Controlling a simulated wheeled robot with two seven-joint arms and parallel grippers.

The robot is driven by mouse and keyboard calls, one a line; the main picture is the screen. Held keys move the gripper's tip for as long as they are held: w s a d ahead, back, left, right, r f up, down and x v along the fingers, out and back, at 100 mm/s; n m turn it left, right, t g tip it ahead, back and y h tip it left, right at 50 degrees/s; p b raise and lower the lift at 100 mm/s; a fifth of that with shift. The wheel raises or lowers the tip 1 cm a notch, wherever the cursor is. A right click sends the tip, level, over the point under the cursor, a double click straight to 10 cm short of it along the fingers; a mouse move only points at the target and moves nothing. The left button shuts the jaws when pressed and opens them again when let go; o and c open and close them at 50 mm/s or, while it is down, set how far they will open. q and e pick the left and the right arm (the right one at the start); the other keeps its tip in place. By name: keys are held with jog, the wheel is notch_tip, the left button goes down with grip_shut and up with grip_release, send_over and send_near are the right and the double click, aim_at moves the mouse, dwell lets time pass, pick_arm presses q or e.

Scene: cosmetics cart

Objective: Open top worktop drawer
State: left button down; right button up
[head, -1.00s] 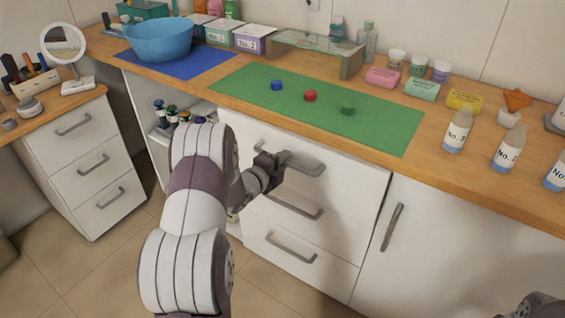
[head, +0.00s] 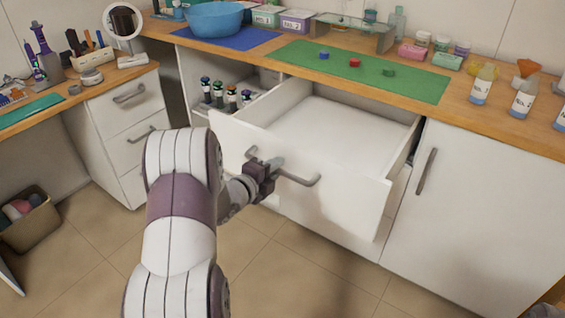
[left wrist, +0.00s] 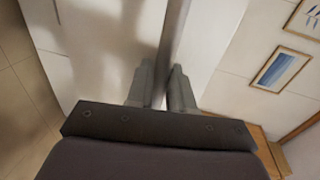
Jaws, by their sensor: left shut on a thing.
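The top worktop drawer (head: 345,199) is pulled well out of the cabinet under the wooden worktop in the head view. Its inside is pale and looks empty. My left gripper (head: 272,170) is at the drawer front, shut on the bar handle (head: 303,181). In the left wrist view the two fingers (left wrist: 162,88) close around the handle bar, with the white drawer front beyond. The right gripper cannot be made out in the head view.
The worktop (head: 470,105) carries a green mat (head: 420,83) with small coloured caps, a blue bowl (head: 213,19) and bottles. A cupboard door handle (head: 427,172) is to the right. A side cabinet (head: 118,123) stands at the left. The floor below the drawer is clear.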

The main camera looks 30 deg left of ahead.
pick_arm(q)
jog(key=shift+f+v, duration=0.2)
jog(key=shift+v, duration=0.9)
jog(key=shift+f+v, duration=0.25)
jog(key=shift+v, duration=0.8)
jog(key=shift+s, duration=0.1)
jog(key=c, duration=1.2)
grip_release()
jog(key=shift+o, duration=0.2)
jog(key=p+v, duration=0.1)
jog(key=v, duration=1.1)
jog(key=shift+s+p, duration=0.35)
jog(key=shift+p, duration=0.05)
jog(key=shift+a, duration=0.15)
